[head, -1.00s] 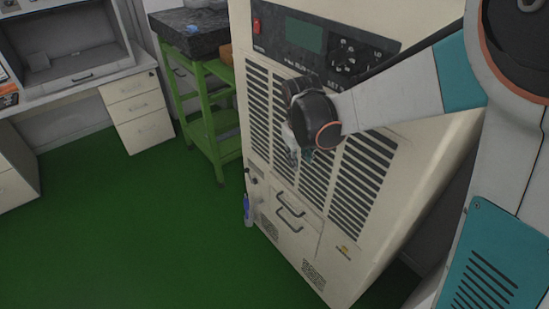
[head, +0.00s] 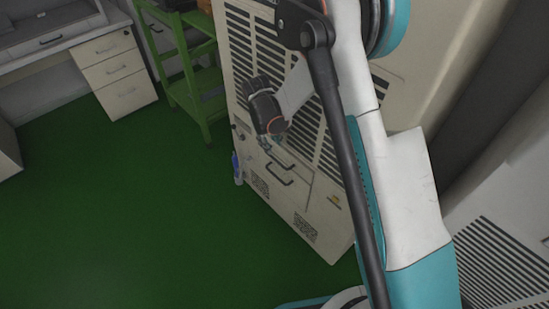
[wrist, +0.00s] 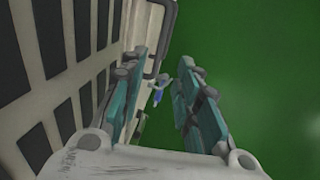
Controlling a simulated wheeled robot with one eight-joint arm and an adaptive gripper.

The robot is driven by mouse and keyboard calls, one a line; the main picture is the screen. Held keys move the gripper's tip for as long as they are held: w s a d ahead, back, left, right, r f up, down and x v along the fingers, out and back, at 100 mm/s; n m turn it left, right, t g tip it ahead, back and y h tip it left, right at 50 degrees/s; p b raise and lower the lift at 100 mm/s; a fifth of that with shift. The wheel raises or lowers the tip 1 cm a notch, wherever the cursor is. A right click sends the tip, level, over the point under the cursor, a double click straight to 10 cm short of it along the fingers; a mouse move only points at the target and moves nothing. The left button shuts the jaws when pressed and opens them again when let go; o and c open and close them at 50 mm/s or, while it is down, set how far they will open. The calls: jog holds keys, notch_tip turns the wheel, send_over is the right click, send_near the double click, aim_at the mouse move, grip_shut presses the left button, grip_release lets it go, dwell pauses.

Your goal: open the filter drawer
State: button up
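The filter drawer (head: 296,184) is a cream panel low on the front of a tall cream cabinet. It looks closed, flush with the front. My gripper (head: 268,143) points down just above the handles, close to the cabinet front. In the wrist view the two teal fingers (wrist: 165,65) are apart with nothing held. A dark handle (wrist: 155,55) shows between them, nearer the left finger. I cannot tell whether they touch.
A blue bottle (head: 237,167) stands on the floor at the cabinet's left edge; it also shows between the fingers (wrist: 158,97). A green cart (head: 190,80) is left of the cabinet. The green floor (head: 130,210) before the cabinet is clear.

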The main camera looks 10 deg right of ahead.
aim_at(275, 159)
jog(key=f+b, duration=0.1)
jog(key=f, duration=0.2)
jog(key=d+f+b, duration=0.1)
jog(key=f, duration=0.2)
jog(key=w+f+b, duration=0.1)
jog(key=f, duration=0.2)
jog(key=shift+d+f, duration=0.15)
jog(key=shift+d, duration=0.05)
grip_shut()
